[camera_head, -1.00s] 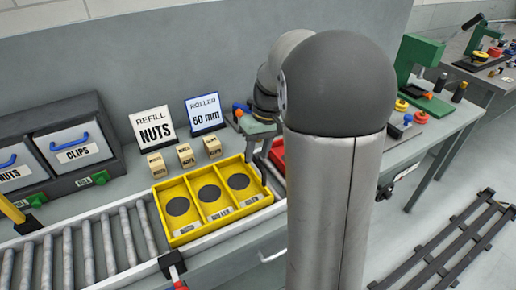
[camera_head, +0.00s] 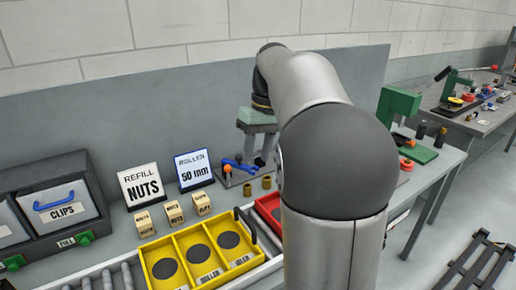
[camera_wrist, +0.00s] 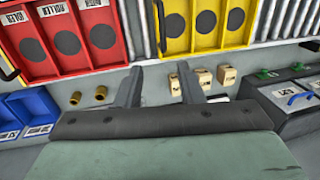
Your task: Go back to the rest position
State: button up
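My gripper (camera_head: 258,150) hangs above the bench at the back, with part of my arm in front of it in the head view. In the wrist view my gripper (camera_wrist: 158,82) shows its two fingers spread apart with nothing between them. A yellow three-compartment carrier (camera_head: 144,264) stands on the roller track at the front, and it also shows at the top of the wrist view (camera_wrist: 164,47). A red carrier (camera_head: 259,213) stands to its right, partly hidden by my arm; it shows more fully in the wrist view (camera_wrist: 120,60).
Wooden blocks (camera_head: 174,213) stand before the "REFILL NUTS" sign (camera_head: 142,186) and the "ROLLER 50 mm" sign (camera_head: 193,170). A dark bin unit (camera_head: 82,170) stands at the left. Brass pieces (camera_head: 266,182) lie below my gripper. A green press (camera_head: 398,103) stands at the right.

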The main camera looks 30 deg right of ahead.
jog(key=shift+r, duration=0.25)
dwell(0.3)
jog(key=s+a+f+h, duration=0.1)
jog(key=s+a+f, duration=0.6)
jog(key=s+f, duration=0.2)
jog(key=s+a+f+h, duration=0.1)
jog(key=s+a+f, duration=0.7)
jog(key=s+f, duration=0.2)
jog(key=shift+s+f, duration=0.2)
jog(key=shift+s, duration=0.4)
jog(key=shift+a, duration=0.1)
